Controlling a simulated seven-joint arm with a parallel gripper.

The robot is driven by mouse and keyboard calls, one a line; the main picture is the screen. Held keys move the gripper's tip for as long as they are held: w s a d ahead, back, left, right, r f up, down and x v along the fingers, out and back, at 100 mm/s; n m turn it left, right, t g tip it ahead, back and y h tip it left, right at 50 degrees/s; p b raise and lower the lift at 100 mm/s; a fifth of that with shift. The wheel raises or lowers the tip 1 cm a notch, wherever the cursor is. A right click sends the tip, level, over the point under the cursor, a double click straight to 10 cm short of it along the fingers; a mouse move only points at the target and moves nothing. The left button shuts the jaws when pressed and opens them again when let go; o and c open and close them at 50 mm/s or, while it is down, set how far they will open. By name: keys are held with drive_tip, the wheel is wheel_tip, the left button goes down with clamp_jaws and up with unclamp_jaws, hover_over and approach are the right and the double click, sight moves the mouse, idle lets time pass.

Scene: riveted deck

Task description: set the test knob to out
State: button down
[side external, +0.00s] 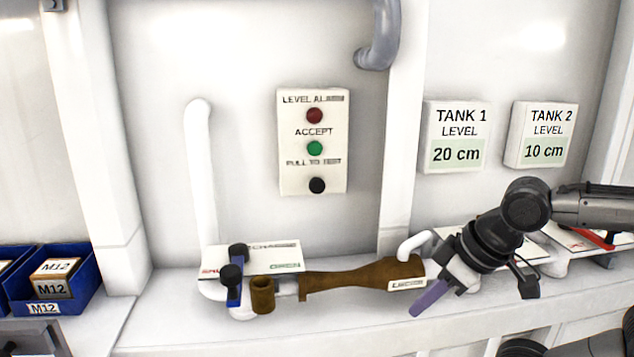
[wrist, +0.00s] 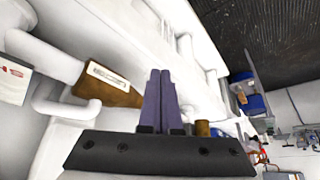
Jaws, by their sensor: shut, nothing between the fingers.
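The test knob (side external: 317,185) is a black round knob at the bottom of a cream alarm panel (side external: 285,150) on the white wall. It sits under the words "PULL TO TEST", below a green button (side external: 315,148) and a red one (side external: 314,115). I cannot tell from this angle whether it is in or out. My gripper (side external: 430,298) is low at the right, over the ledge, well away from the panel, with its purple fingers pointing down and left. In the wrist view the fingers (wrist: 158,95) are together and hold nothing. The panel is not in the wrist view.
A brown pipe piece (side external: 360,278) with a label lies near my gripper, left of it. Blue-handled valve parts (side external: 235,285) and a brown cup (side external: 262,295) stand farther left. Tank 1 (side external: 457,137) and Tank 2 (side external: 541,135) displays hang at right. Blue bins (side external: 60,285) stand far left.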

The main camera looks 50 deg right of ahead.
sight(318, 187)
idle(0.4)
